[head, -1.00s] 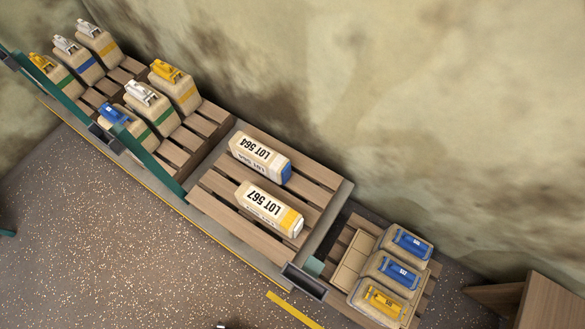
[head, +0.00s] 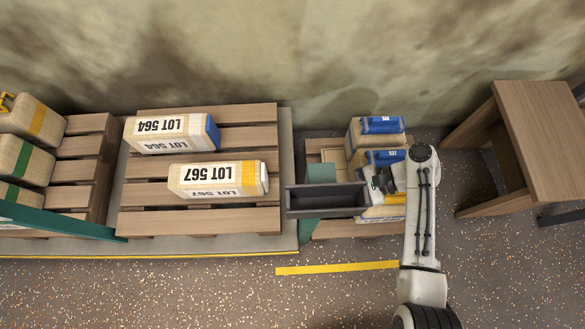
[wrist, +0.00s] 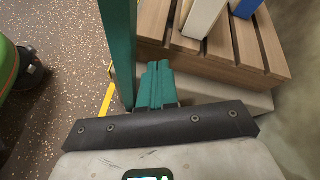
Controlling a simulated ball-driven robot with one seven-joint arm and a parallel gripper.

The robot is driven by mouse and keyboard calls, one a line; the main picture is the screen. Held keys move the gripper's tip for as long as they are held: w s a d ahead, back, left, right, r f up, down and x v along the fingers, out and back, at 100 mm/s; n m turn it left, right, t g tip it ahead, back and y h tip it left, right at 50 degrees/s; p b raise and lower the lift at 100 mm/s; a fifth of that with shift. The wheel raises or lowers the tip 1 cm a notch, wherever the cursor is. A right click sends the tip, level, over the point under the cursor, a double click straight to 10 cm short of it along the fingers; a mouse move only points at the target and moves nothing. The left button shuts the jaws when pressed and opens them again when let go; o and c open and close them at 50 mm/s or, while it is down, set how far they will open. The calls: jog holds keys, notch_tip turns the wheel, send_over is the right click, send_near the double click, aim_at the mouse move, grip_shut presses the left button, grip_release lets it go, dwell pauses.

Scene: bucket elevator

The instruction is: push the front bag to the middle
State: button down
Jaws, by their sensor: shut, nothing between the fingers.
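Two pale sacks lie on the middle slatted pallet (head: 240,221). The front bag, LOT 567 (head: 208,180), has a yellow band at its right end. LOT 564 (head: 165,132), with a blue end, lies behind it and a little left. A gap separates them. My gripper (head: 376,182) is shut and empty, over the right-hand pallet and well right of the front bag, not touching it. In the wrist view its teal fingers (wrist: 157,82) are together. Beyond them show a pale sack (wrist: 202,15), probably the front bag, and a blue sack end (wrist: 247,8).
A dark bucket (head: 327,199) stands between my gripper and the middle pallet. A teal post (wrist: 119,50) rises left of my fingers. Several sacks (head: 375,133) stand on the right pallet, more (head: 32,118) at left. A wooden table (head: 545,135) stands far right.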

jog(key=w+a+f+m+t+y+b, duration=0.1)
jog(key=w+f+m+y+b, duration=0.25)
jog(key=w+m+b, duration=0.2)
jog(key=shift+y, duration=0.85)
jog(key=a+b, duration=0.1)
jog(key=a, duration=0.3)
jog(key=w+a+b, duration=0.1)
jog(key=a+b, duration=0.1)
jog(key=a, duration=0.3)
jog(key=a+r+b, duration=0.1)
jog(key=a, duration=0.4)
jog(key=shift+w+a, duration=0.1)
jog(key=shift+w, duration=0.25)
jog(key=shift+a+r, duration=0.15)
jog(key=a+p, duration=0.2)
jog(key=a, duration=0.5)
jog(key=shift+w+a, duration=0.1)
jog(key=shift+a, duration=0.2)
jog(key=shift+d, duration=0.1)
